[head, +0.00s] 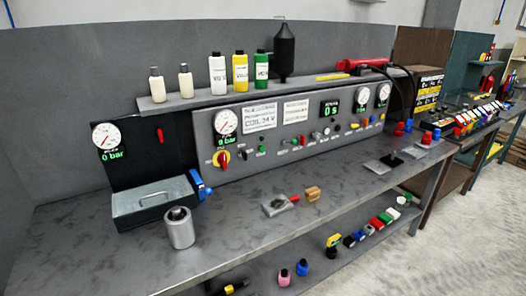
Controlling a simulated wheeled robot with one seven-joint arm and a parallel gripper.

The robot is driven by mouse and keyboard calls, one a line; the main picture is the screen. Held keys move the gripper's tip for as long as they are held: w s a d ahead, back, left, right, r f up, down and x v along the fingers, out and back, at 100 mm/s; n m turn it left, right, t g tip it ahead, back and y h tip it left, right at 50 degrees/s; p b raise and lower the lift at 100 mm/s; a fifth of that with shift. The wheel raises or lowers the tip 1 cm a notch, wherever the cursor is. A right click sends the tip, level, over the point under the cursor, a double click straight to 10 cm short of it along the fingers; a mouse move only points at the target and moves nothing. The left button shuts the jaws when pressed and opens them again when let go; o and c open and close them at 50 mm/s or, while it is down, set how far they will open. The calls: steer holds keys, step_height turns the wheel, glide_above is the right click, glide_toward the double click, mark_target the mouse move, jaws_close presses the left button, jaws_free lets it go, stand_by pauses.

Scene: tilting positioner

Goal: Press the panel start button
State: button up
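The grey control panel (275,163) stands upright along the back of the workbench. It carries gauges, label plates, a small display (331,110) reading "0 s", and a row of small coloured buttons and knobs. A green button (262,150) sits left of the middle. Another green button (295,142) is farther right, with a red button (302,140) close beside it. The labels are too small to tell which one is the start button. A red and yellow rotary switch (221,159) is at the panel's left end. My gripper is not in view.
A shelf (200,97) with several bottles juts out above the panel. On the bench (240,222) stand a metal cylinder (180,228), a grey box with a handle (152,203), a small clamp block (275,206) and a wooden block (312,193). The bench front is mostly clear.

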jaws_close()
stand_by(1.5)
